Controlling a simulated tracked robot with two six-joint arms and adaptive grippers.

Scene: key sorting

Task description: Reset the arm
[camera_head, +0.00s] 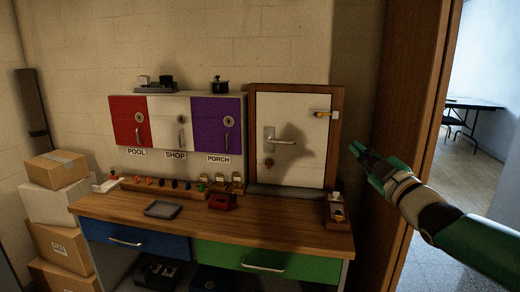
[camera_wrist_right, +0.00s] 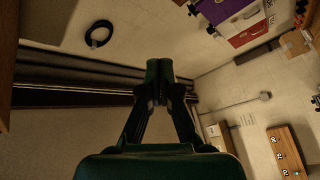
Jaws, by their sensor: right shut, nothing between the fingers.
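My right gripper (camera_head: 363,156) reaches in from the right in the head view, in the air to the right of the small white door panel (camera_head: 300,115). Its green fingers are shut and empty. It also shows in the right wrist view (camera_wrist_right: 158,70), with the fingers together. My left gripper is in neither view.
A wooden workbench (camera_head: 275,230) carries a grey tray (camera_head: 163,209), a red object (camera_head: 222,202) and a row of small coloured items. Red, white and purple cabinets (camera_head: 218,123) hang above. Cardboard boxes (camera_head: 56,169) are stacked at left. A wooden door frame (camera_head: 405,90) stands behind my right arm.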

